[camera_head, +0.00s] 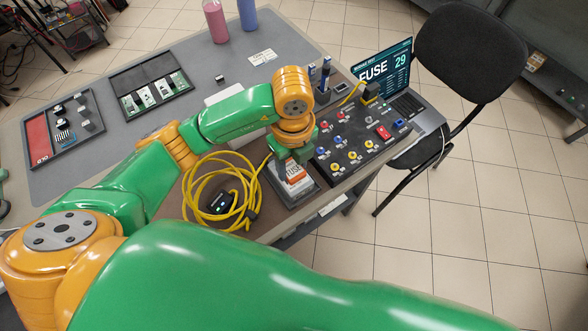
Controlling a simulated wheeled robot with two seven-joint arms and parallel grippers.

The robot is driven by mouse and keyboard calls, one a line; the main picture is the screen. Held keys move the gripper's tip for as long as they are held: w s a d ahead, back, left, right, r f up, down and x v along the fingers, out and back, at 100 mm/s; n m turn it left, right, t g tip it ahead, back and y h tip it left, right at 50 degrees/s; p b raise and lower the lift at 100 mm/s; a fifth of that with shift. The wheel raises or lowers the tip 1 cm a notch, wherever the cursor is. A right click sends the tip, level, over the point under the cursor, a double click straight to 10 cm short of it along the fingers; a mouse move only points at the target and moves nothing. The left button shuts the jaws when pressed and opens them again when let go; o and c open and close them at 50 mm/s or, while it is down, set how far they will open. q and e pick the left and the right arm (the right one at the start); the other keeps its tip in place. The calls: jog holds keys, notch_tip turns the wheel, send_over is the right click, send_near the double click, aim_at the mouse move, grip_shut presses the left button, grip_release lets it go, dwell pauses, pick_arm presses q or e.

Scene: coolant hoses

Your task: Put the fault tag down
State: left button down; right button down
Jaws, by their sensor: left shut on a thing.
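The fault tag (297,173), a small white and orange card with dark lettering, shows just below my left gripper (293,157). My left gripper points down and is shut on the tag; its fingertips are partly hidden by its own wrist. The tag is over a dark grey square holder (305,193) at the front edge of the table. I cannot tell whether the tag touches the holder. My right gripper is outside the picture.
A coiled yellow cable (190,200) with a black device (217,204) lies left of the holder. A control panel (357,147) with knobs stands to the right, by a screen (384,70) reading "FUSE 29". Trays of parts (150,70) lie at the far left.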

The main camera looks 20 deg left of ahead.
aim_at(293, 166)
pick_arm(q)
jog(key=f, duration=0.1)
jog(key=f+p, duration=0.1)
jog(key=f, duration=0.1)
jog(key=shift+w+a+f, duration=0.1)
jog(key=shift+w+f, duration=0.15)
jog(key=shift+w, duration=0.1)
jog(key=shift+f, duration=0.4)
jog(key=shift+c, duration=1.5)
grip_release()
jog(key=shift+r, duration=0.1)
notch_tip(293, 166, up, 12)
jog(key=shift+r, duration=0.15)
